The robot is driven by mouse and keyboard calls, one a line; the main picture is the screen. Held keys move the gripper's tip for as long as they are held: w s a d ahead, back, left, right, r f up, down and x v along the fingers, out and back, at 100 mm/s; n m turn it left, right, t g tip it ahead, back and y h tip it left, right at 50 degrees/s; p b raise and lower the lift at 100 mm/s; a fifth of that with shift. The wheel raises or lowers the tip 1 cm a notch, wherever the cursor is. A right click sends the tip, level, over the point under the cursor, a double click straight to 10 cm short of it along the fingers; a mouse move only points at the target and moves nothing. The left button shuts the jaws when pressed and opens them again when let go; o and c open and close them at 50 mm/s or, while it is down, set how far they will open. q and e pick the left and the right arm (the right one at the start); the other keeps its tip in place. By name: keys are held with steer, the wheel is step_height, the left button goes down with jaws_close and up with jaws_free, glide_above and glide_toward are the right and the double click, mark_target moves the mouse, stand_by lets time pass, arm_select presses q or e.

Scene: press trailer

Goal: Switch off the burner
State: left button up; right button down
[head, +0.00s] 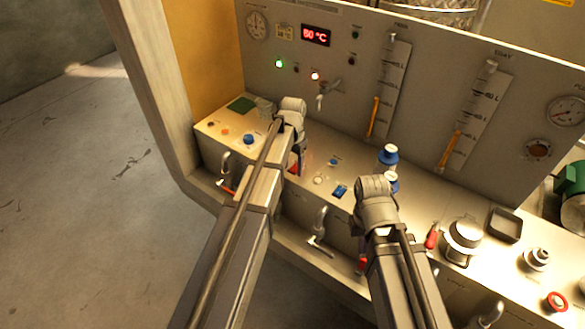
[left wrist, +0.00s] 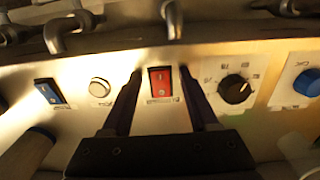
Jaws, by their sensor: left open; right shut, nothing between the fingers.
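A red rocker switch (left wrist: 160,82) sits on the light counter panel in the left wrist view, between the two fingers of my left gripper (left wrist: 160,74). Its label is too blurred to read. In the head view the red switch (head: 293,169) is mostly hidden by my left gripper (head: 297,158), which is open and empty over it. A black rotary knob (left wrist: 235,89) is on one side of the switch, and a white button (left wrist: 98,88) and blue rocker (left wrist: 50,93) are on the other. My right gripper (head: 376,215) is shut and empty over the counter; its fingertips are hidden.
A blue-capped bottle (head: 388,156) stands near my right gripper. Taps (head: 320,232) line the counter's front. Open floor lies left.

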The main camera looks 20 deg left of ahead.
arm_select(q)
jaws_close()
stand_by(0.3)
